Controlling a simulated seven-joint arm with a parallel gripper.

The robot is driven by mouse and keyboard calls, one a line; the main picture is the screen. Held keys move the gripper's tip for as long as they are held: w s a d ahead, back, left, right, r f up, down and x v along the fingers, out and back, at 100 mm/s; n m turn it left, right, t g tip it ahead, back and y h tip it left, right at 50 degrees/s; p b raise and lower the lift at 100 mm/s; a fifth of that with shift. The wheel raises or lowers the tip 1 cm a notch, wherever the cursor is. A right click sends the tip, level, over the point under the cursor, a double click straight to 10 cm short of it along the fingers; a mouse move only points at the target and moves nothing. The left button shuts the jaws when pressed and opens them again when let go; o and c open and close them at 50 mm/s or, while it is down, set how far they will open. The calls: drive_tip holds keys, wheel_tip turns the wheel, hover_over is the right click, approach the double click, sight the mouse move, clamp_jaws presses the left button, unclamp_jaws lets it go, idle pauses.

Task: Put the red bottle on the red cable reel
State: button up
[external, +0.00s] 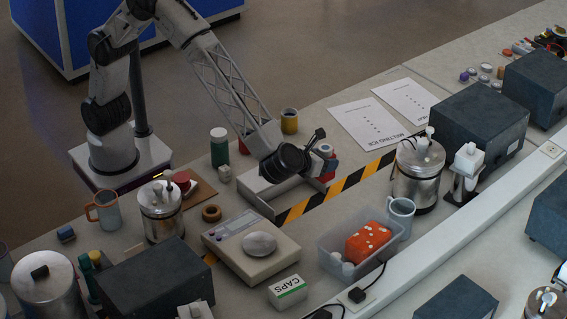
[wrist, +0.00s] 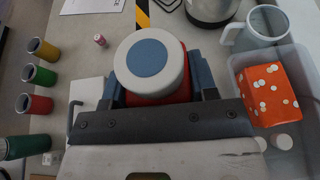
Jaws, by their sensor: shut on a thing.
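The red bottle (wrist: 158,98) has a wide white cap with a blue disc on top. My gripper (wrist: 158,92) is shut on it, with blue fingers on either side of the cap. In the external view my gripper (external: 322,163) holds the bottle (external: 331,168), partly hidden, near the striped tape; I cannot tell its clearance from the surface. A red round thing (external: 182,178) on a brown board beside my base may be the red cable reel; its form is too small to be sure.
A grey scale (external: 250,245) and a clear bin (external: 335,262) with an orange block (external: 368,242) stand in front. A green bottle (external: 219,147), a brown ring (external: 212,213) and a steel canister (external: 161,212) stand left of my gripper. Papers (external: 367,123) lie behind it.

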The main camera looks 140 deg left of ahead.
drive_tip(key=s+d+r, duration=0.3)
drive_tip(key=s+d, duration=1.9)
drive_tip(key=s, duration=0.2)
drive_tip(key=s+d+f, duration=0.2)
drive_tip(key=s+d, duration=0.1)
drive_tip(key=s, duration=1.2)
drive_tip(key=s+d+f, duration=0.2)
drive_tip(key=s+d, duration=0.1)
drive_tip(key=s, duration=1.3)
drive_tip(key=shift+w+f, duration=0.15)
drive_tip(key=shift+f, duration=2)
drive_tip(key=shift+w, duration=0.1)
hover_over(181, 177)
drive_tip(key=shift+w+f, duration=0.1)
drive_tip(key=shift+f, duration=0.65)
drive_tip(key=shift+f, duration=0.1)
drive_tip(key=shift+f, duration=1.65)
